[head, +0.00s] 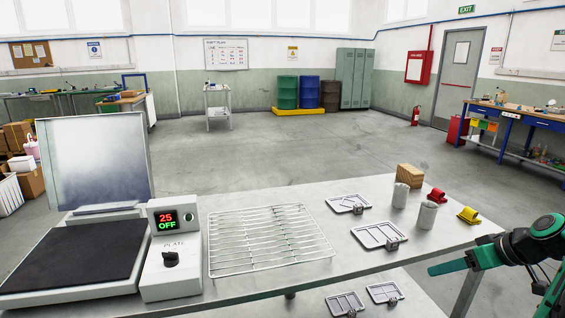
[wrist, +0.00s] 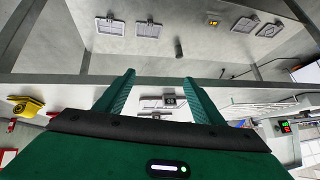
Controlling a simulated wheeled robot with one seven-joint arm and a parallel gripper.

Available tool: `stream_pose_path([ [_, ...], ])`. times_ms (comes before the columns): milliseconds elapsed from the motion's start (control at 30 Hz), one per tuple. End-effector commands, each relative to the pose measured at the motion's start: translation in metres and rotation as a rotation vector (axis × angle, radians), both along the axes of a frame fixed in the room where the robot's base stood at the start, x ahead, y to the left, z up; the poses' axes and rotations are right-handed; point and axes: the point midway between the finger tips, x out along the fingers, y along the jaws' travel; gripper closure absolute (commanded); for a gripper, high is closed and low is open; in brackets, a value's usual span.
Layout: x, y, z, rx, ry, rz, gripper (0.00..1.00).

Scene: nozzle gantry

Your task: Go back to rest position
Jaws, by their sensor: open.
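My gripper (head: 434,269) is at the right of the head view, beside the table's front right corner, with its green fingers pointing left. In the wrist view, its two green fingers (wrist: 159,77) stand apart with nothing held between them. A metal tray with a small clip (wrist: 158,103) shows beyond the gap between the fingers. Whether the fingers touch the table cannot be told.
The steel table (head: 320,274) holds a wire rack (head: 268,240), a hot plate (head: 75,255) reading 25 OFF, two trays (head: 380,235), grey cylinders (head: 426,215), a wooden block (head: 410,176), and red (head: 436,195) and yellow (head: 468,215) pieces. Open floor (head: 270,150) lies behind.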

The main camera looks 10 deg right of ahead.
Motion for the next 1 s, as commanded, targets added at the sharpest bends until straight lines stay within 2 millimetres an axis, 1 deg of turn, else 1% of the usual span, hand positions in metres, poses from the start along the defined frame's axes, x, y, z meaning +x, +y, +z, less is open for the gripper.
stream_pose_path([
  [33, -0.003, 0.013, 0.001, -0.007, 0.053, 0.007, 0.38],
  [100, -0.012, 0.027, 0.001, -0.006, 0.133, -0.004, 0.38],
  [233, -0.032, 0.049, 0.004, -0.016, 0.269, -0.049, 0.38],
  [400, -0.061, 0.072, 0.015, -0.035, 0.416, -0.139, 0.38],
  [567, -0.091, 0.089, 0.029, -0.051, 0.525, -0.251, 0.38],
  [700, -0.12, 0.103, 0.042, -0.055, 0.599, -0.364, 0.38],
  [900, -0.156, 0.118, 0.057, -0.041, 0.672, -0.521, 0.38],
  [1000, -0.169, 0.122, 0.061, -0.03, 0.695, -0.577, 0.38],
])
